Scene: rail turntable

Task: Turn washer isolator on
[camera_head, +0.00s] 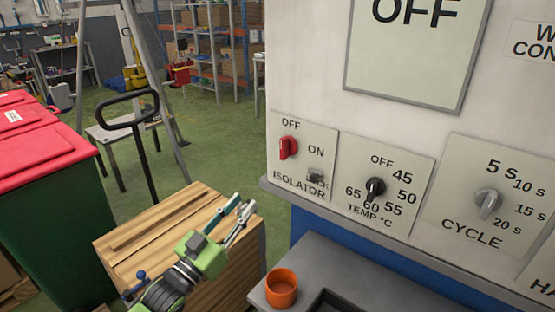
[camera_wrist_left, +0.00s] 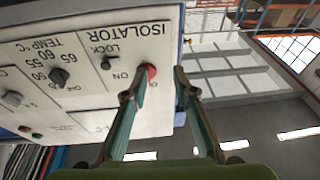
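The washer isolator is a pale panel (camera_head: 302,162) on the left of the machine front, marked OFF at the top, ON to the right, with a small grey lock (camera_head: 316,179) below. Its red knob (camera_head: 288,148) stands roughly upright below the OFF mark. My left gripper (camera_head: 241,215) is open and empty, lower left of the panel and apart from it. In the left wrist view the panel is upside down, and the red knob (camera_wrist_left: 151,72) appears beyond and between the spread fingers (camera_wrist_left: 155,90). My right gripper is not in view.
A black temperature knob (camera_head: 376,188) and a grey cycle knob (camera_head: 488,203) are right of the isolator. An orange cup (camera_head: 281,288) stands on the grey ledge below. A wooden crate (camera_head: 135,245) and red-lidded bins (camera_head: 40,150) are at left.

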